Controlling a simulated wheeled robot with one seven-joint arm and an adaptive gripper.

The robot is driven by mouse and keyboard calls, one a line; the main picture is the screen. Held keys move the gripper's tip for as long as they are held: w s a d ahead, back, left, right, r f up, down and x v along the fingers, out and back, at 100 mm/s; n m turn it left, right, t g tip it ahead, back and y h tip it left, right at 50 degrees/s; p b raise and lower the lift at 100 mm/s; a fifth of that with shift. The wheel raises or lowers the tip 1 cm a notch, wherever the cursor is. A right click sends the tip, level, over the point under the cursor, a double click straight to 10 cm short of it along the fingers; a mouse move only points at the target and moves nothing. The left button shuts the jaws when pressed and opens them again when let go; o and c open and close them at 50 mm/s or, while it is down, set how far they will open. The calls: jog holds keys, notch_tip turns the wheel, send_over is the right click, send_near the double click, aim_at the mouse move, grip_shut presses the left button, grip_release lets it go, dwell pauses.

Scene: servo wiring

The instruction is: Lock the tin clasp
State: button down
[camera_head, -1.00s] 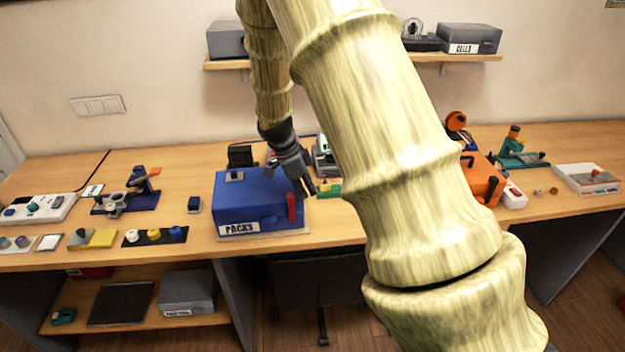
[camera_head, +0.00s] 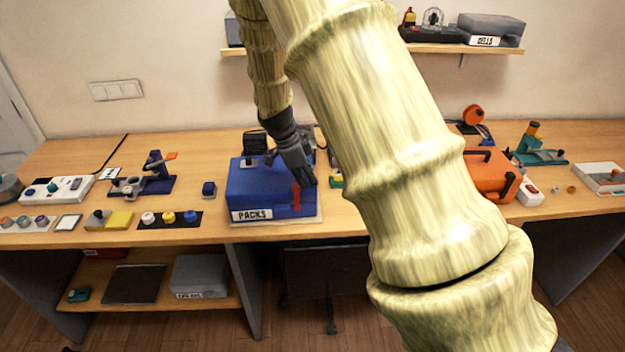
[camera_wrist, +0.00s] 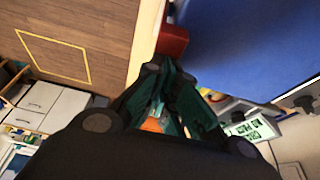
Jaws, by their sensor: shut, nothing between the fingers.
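A blue tin (camera_head: 262,190) labelled PACKS stands on a pale board on the bench, and its lid looks down. Its red clasp (camera_head: 296,196) is at the right end of the front side. In the wrist view the clasp (camera_wrist: 172,41) shows as a red block beside the blue tin (camera_wrist: 250,45). My gripper (camera_head: 306,180) is shut and empty. Its fingers point down beside the tin's right front corner, just above and right of the clasp. I cannot tell whether they touch the clasp. My fingers partly cover the tin's right end.
An orange case (camera_head: 490,178) sits on the bench to the right. A small dark blue block (camera_head: 209,189) and a black strip with several knobs (camera_head: 170,219) lie left of the tin. My arm hides the bench's middle. A shelf (camera_head: 450,48) hangs above.

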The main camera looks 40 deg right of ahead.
jog(key=shift+w+a, duration=0.1)
dwell(0.3)
jog(key=v, duration=1.2)
jog(key=shift+f, duration=0.15)
